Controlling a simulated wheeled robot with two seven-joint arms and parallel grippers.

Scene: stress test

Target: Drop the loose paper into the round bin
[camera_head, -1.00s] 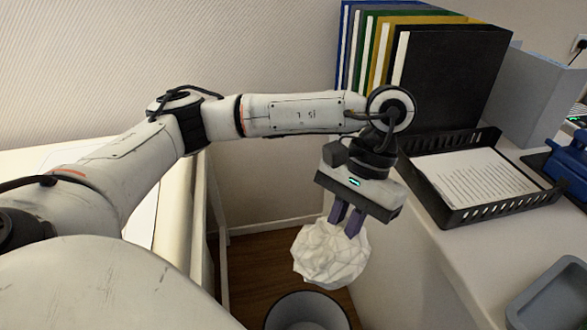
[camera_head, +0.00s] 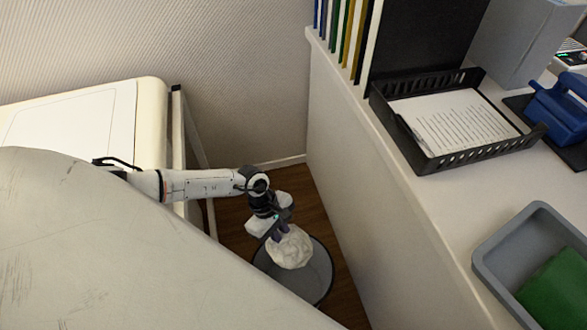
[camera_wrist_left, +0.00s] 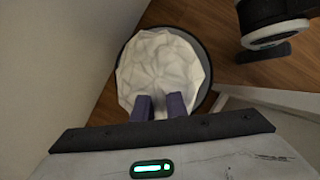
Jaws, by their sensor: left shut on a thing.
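A crumpled white ball of paper (camera_head: 289,247) is held by my left gripper (camera_head: 279,233), whose dark fingers are shut on it. The round bin (camera_head: 322,272) stands on the floor, dark-rimmed and grey inside. In the head view the paper shows over the bin's opening. In the left wrist view the paper (camera_wrist_left: 160,68) fills most of the bin's round outline, with the rim (camera_wrist_left: 208,60) showing around it. How far the paper is above or below the rim I cannot tell. The fingers (camera_wrist_left: 160,105) touch the paper's near side. My right gripper is not in view.
A desk on the right holds a black tray (camera_head: 432,160) with printed paper, folders (camera_head: 352,40), a blue hole punch (camera_head: 560,108) and a grey tray (camera_head: 490,262) with something green. A pale table (camera_head: 150,120) stands left. The bin is on wooden floor between them.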

